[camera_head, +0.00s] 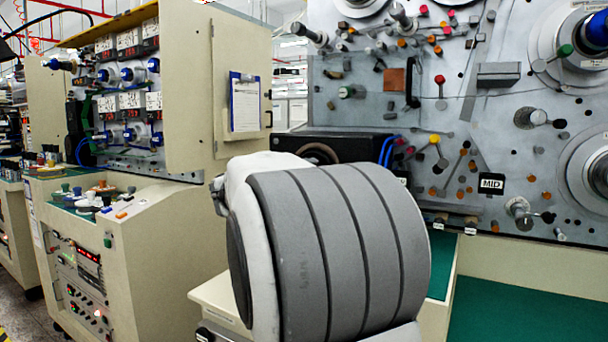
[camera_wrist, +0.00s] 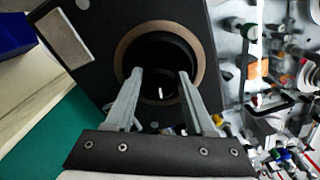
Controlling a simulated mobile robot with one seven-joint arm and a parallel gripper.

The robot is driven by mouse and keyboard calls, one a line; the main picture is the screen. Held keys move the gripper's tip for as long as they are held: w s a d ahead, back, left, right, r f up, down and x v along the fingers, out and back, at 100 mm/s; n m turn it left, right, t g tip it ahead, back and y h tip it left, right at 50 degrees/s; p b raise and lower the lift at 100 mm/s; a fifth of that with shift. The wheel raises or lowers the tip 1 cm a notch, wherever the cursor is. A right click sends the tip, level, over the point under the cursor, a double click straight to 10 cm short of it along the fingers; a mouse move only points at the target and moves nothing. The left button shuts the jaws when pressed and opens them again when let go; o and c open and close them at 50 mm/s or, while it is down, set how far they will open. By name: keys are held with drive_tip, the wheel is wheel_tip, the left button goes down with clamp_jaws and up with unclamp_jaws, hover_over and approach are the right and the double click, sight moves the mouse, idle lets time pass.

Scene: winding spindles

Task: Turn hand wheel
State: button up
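In the wrist view, a dark round part inside a tan-brown ring, apparently the hand wheel (camera_wrist: 204,50), sits on the face of a black box (camera_wrist: 95,25). A small pale pin shows near its middle. In the head view a brown arc of the ring (camera_head: 318,147) shows at the black box (camera_head: 345,146); the rest is hidden behind my arm. My gripper (camera_wrist: 160,73) is open, its two grey fingers apart and overlapping the dark centre inside the ring.
A grey machine panel (camera_head: 455,110) with spindles, knobs and rollers stands right of the black box. Blue cables (camera_head: 387,150) run beside the box. A green work surface (camera_head: 530,308) lies bare below. A cream cabinet with an open door (camera_head: 190,80) stands left. A blue bin (camera_wrist: 15,35) is at upper left.

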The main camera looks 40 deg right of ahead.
drive_tip(key=o, duration=0.3)
drive_tip(key=shift+o, duration=0.2)
drive_tip(key=p+v, duration=0.2)
drive_tip(key=v, duration=1.5)
drive_tip(key=shift+a, duration=0.25)
